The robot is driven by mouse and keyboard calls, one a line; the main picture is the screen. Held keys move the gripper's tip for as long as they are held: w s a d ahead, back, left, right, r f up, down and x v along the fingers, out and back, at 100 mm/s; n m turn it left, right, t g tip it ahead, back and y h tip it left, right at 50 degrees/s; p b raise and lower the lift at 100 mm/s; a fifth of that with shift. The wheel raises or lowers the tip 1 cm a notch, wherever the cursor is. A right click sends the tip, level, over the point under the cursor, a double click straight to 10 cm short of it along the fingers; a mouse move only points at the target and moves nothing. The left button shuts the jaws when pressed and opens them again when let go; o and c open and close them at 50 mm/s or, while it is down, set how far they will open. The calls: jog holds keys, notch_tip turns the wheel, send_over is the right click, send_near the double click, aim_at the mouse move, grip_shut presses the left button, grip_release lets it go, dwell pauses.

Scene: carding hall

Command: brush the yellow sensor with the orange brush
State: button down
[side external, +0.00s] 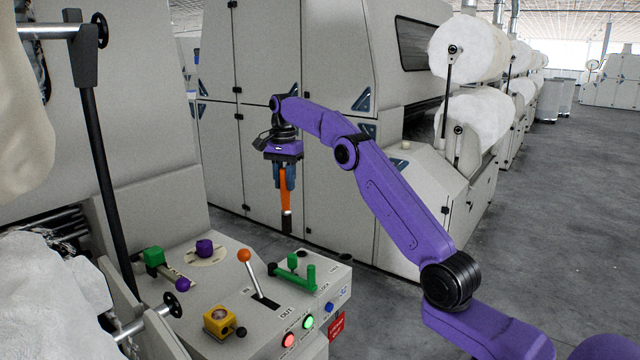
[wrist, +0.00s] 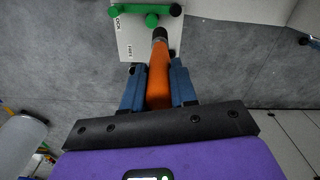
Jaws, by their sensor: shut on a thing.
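My gripper (side external: 285,178) is shut on the orange brush (side external: 286,200), which hangs down with its dark end lowest. In the side view it is up in the air, above and behind the console. The wrist view shows the brush (wrist: 158,78) between my blue gripper fingers (wrist: 157,85). I do not see the sensor in the wrist view.
The console (side external: 232,284) also carries an orange-knobbed lever (side external: 245,256), a green handle (side external: 295,270), a green block (side external: 153,256) and a purple knob (side external: 204,247). Lit buttons (side external: 308,322) line its front. A black post (side external: 108,190) rises at left. Open air surrounds my gripper.

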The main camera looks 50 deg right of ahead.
jog(key=w+a+f+n, duration=0.1)
jog(key=a+n, duration=0.2)
jog(key=a, duration=2.5)
jog(key=shift+f, duration=4.1)
jog(key=shift+s, duration=3.25)
jog(key=shift+w, duration=3.35)
jog(key=shift+s, duration=3.4)
jog(key=shift+w, duration=3.4)
notch_tip(320, 180, up, 8)
jog(key=shift+d, duration=0.4)
